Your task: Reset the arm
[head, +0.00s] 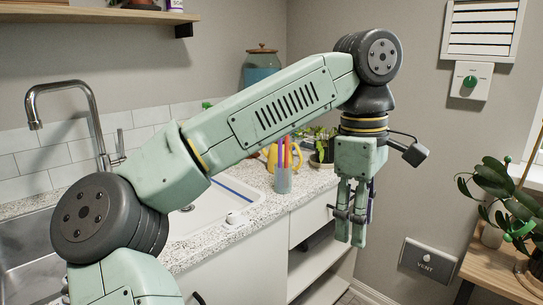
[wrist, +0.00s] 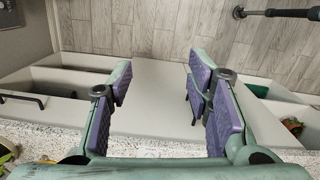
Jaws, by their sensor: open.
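My gripper (head: 350,230) hangs pointing down in front of the counter's right end in the head view. In the wrist view my gripper (wrist: 157,90) has its two purple-padded fingers wide apart with nothing between them. Below the fingers in the wrist view are the counter's speckled edge, a pale cabinet front and the grey floor (wrist: 140,25). My raised arm crosses the middle of the head view and hides part of the counter and wall.
The counter (head: 210,245) holds a sink with a tap (head: 95,110), a cup of coloured sticks (head: 283,178) and a yellow watering can (head: 271,155). A plant stands on a wooden table (head: 495,264) at right. A shelf (head: 90,15) is at upper left.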

